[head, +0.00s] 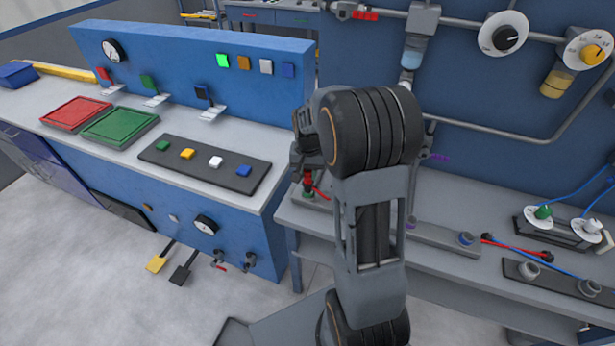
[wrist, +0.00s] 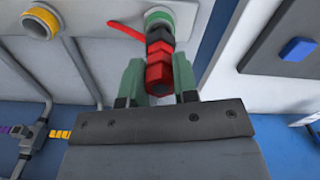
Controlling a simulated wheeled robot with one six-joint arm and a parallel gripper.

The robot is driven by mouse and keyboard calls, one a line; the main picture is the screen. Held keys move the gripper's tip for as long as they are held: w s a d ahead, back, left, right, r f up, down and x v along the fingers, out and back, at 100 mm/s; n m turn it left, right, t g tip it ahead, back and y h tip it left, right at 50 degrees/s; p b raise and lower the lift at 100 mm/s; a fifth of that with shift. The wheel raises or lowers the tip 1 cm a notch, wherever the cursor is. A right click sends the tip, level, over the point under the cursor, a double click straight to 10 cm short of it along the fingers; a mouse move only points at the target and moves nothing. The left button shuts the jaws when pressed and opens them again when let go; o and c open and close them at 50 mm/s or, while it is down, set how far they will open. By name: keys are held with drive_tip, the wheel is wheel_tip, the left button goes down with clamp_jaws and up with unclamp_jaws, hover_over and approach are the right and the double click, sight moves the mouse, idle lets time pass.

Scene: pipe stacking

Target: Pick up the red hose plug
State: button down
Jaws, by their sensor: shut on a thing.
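The red hose plug (wrist: 158,73), a red hex piece with a dark collar, is between the two green-grey fingers of my gripper (wrist: 157,60) in the wrist view. The gripper is shut on it. The plug's far end overlaps a green ring (wrist: 158,14); I cannot tell whether it sits in the ring or just above it. A red strip (wrist: 126,31) runs off to the left beside the plug. In the head view the red plug (head: 308,180) shows small below my gripper, at the left end of the grey bench, and my arm hides part of that area.
A grey bench (head: 470,281) on the right carries a blue hose (head: 530,257) and a dial stand (head: 552,234). Pipes (head: 500,131) run along the blue wall behind. A blue control console (head: 190,57) with red and green trays (head: 76,113) stands left. A yellow-ringed socket (wrist: 38,23) shows in the wrist view.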

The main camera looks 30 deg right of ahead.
drive_tip(key=s+d+r+b, duration=0.1)
drive_tip(key=s+d+r, duration=0.2)
drive_tip(key=s+r, duration=0.8)
drive_tip(key=s, duration=0.2)
drive_tip(key=shift+s+r+b, duration=0.15)
drive_tip(key=shift+s+b, duration=0.2)
drive_tip(key=shift+s, duration=0.05)
wheel_tip(320, 180, up, 8)
drive_tip(key=p, duration=0.6)
drive_tip(key=shift+p, duration=0.4)
